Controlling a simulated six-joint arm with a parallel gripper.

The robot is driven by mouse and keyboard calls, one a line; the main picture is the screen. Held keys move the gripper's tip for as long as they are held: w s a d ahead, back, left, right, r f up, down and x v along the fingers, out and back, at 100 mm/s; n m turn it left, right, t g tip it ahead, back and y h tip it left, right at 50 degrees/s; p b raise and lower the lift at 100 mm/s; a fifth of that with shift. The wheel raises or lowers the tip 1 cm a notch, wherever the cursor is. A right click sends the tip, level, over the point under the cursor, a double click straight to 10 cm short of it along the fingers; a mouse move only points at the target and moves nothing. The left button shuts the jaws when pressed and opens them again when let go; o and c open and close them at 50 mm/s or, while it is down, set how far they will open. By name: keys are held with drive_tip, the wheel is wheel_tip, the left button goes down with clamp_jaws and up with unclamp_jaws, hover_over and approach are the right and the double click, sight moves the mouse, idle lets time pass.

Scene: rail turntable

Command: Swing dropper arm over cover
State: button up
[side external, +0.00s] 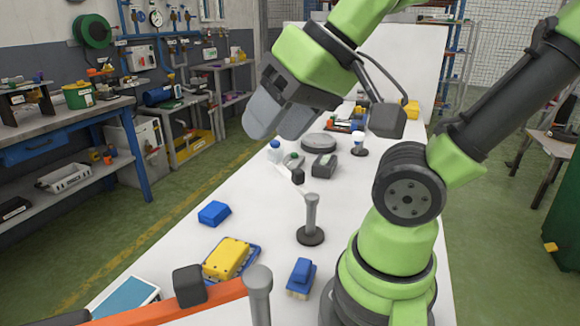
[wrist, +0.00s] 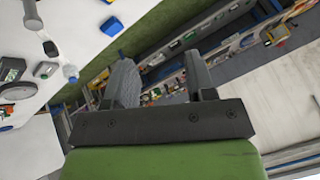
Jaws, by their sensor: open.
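My gripper (side external: 276,122) hangs high above the far left part of the white table, apart from everything on it. Its two grey fingers are spread and empty, and the wrist view shows a gap between them (wrist: 160,82). An orange bar (side external: 215,297) with a black block (side external: 188,285) on it lies across the near left, beside a grey post (side external: 259,295) cut off by the frame. A second grey post (side external: 311,215) stands upright on a round black base mid-table. I cannot tell for certain which part is the dropper arm or which is the cover.
A yellow block (side external: 227,257) sits on a blue tray, between a blue block (side external: 214,213) and a blue-topped brush (side external: 300,277). Farther back are a bottle (side external: 275,152), a grey disc (side external: 319,140) and a dark device (side external: 324,166). Bare table (side external: 265,205) lies left of the mid-table post.

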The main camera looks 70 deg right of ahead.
drive_tip(key=w+d+f+m+g+h, duration=0.2)
drive_tip(key=w+d+g, duration=0.3)
drive_tip(key=d, duration=0.5)
drive_tip(key=m+g, duration=0.2)
approach(298, 170)
drive_tip(key=shift+w+a, duration=0.1)
drive_tip(key=shift+a, duration=0.1)
drive_tip(key=shift+d+f, duration=0.25)
drive_tip(key=shift+f, duration=0.3)
wheel_tip(298, 170, down, 9)
drive_tip(key=shift+f, duration=0.1)
clamp_jaws()
